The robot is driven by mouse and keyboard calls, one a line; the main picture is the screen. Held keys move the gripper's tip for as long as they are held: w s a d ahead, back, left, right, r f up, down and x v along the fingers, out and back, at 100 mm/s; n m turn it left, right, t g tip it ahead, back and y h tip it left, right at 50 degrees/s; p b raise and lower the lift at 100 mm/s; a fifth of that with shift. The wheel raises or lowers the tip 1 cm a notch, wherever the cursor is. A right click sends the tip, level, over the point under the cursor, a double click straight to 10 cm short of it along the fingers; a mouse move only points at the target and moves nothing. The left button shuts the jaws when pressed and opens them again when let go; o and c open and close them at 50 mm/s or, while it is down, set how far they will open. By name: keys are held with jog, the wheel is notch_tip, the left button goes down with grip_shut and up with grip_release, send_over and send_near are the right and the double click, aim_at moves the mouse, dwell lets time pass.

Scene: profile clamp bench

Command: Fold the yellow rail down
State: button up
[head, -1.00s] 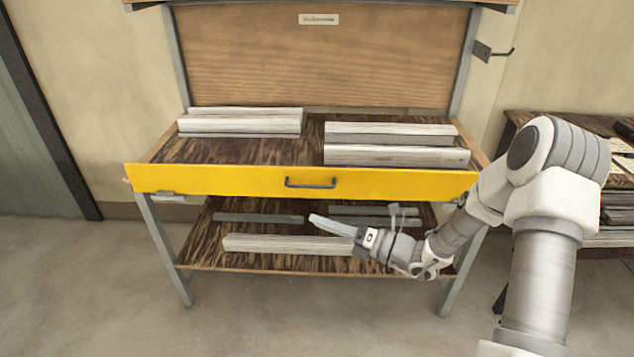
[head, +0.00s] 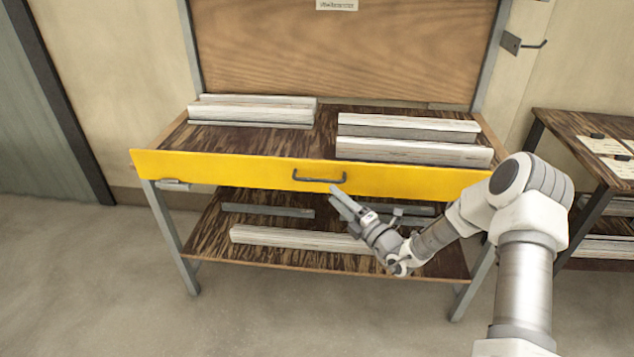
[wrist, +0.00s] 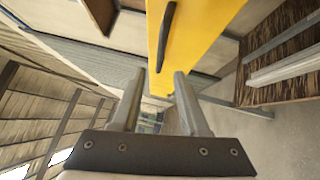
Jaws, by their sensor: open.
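The yellow rail (head: 230,169) stands upright along the front edge of the bench top. A dark bar handle (head: 319,179) is on its front face, near the middle. My gripper (head: 338,193) is just below and slightly right of the handle, in front of the rail's lower edge. In the wrist view the two fingers (wrist: 157,100) are apart with nothing between them. The yellow rail (wrist: 200,30) and its dark handle (wrist: 166,36) show beyond the fingertips in that view. The handle is apart from the fingers.
Pale profiles (head: 415,151) lie on the bench top behind the rail. The lower shelf (head: 215,248) holds more profiles. A side table (head: 575,135) with papers stands at the right. A hook (head: 530,45) is on the wall. The floor in front is clear.

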aim_at(317, 180)
jog(key=b+x, duration=0.1)
jog(key=x, duration=0.7)
jog(key=shift+w+a, duration=0.25)
jog(key=shift+a, duration=0.05)
grip_shut()
dwell(1.0)
